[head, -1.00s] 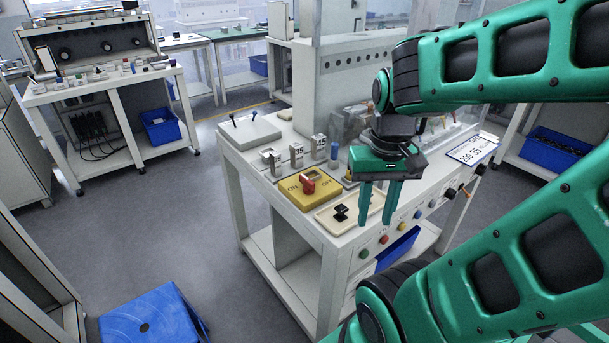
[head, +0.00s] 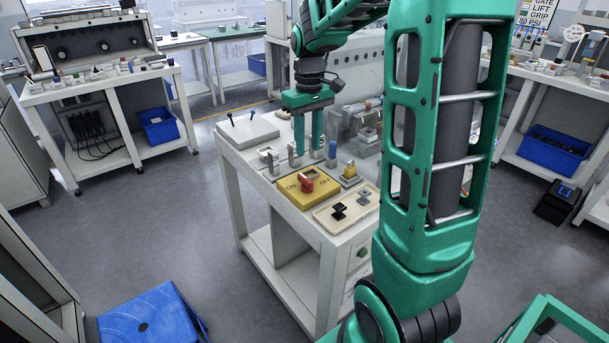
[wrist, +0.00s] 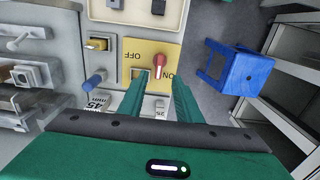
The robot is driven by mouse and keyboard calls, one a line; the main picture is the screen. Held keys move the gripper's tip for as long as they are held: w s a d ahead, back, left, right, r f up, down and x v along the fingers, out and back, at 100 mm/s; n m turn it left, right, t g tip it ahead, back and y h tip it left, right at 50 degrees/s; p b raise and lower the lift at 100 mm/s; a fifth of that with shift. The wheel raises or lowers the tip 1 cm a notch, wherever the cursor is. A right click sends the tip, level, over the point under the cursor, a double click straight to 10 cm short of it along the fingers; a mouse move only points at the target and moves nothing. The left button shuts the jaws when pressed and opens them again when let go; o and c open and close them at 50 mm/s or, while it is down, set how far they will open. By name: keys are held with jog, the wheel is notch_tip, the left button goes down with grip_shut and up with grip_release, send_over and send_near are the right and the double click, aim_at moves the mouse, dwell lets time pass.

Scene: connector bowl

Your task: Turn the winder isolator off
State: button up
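The winder isolator is a yellow plate (head: 290,197) with a red knob (head: 306,184) and ON and OFF lettering, on the near left part of the white bench. I cannot tell the knob's setting clearly.
Small numbered blocks (head: 294,155) and a blue peg (head: 332,150) stand near the fingers. A blue stool (head: 150,318) stands on the floor.

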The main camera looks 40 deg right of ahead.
aim_at(307, 178)
notch_tip(307, 178, down, 11)
jog(key=shift+w+r, duration=0.1)
jog(key=shift+w, duration=0.05)
dwell(0.4)
grip_shut()
